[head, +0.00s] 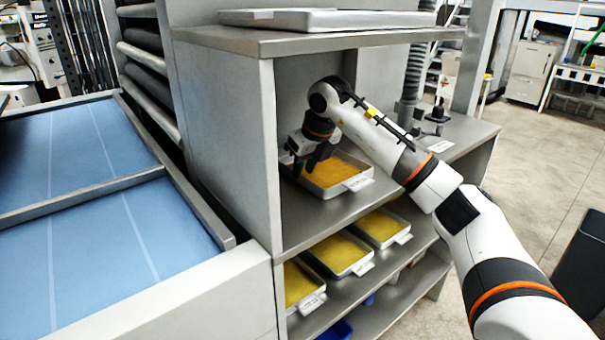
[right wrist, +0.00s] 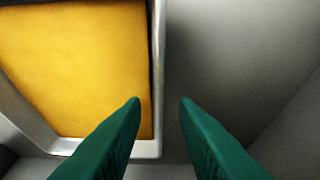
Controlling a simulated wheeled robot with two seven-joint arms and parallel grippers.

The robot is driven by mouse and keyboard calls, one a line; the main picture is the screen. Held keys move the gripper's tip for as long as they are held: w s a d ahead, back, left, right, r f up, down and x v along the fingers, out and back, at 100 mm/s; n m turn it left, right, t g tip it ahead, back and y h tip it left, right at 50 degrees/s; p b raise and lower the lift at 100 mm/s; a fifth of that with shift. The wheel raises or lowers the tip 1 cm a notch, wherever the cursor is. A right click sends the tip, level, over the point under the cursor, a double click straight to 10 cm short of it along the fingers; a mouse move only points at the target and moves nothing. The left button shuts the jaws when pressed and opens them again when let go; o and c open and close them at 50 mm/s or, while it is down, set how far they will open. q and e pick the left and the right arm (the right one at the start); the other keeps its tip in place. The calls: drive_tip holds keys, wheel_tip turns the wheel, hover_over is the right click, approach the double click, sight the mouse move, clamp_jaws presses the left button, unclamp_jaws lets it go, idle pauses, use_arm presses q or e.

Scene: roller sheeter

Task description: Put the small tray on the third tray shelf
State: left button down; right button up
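My right gripper (head: 312,166) reaches into that shelf, pointing down at the tray's back left side. In the right wrist view the tray's rim (right wrist: 157,50) runs between the two green fingertips of the gripper (right wrist: 160,102). The fingers are apart. I cannot tell whether they reach below the rim. My left gripper is out of view.
Several similar yellow-filled trays (head: 345,268) stand on the shelf below, with blue bins (head: 335,330) lower down. A flat tray (head: 320,20) lies on the unit's top (head: 300,42). The unit's side wall (head: 235,140) stands close left of the gripper. A blue-surfaced table (head: 110,230) is at left.

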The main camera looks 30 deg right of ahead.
drive_tip(key=v, duration=0.5)
drive_tip(key=shift+r, duration=0.15)
drive_tip(key=shift+s, duration=0.1)
idle(0.3)
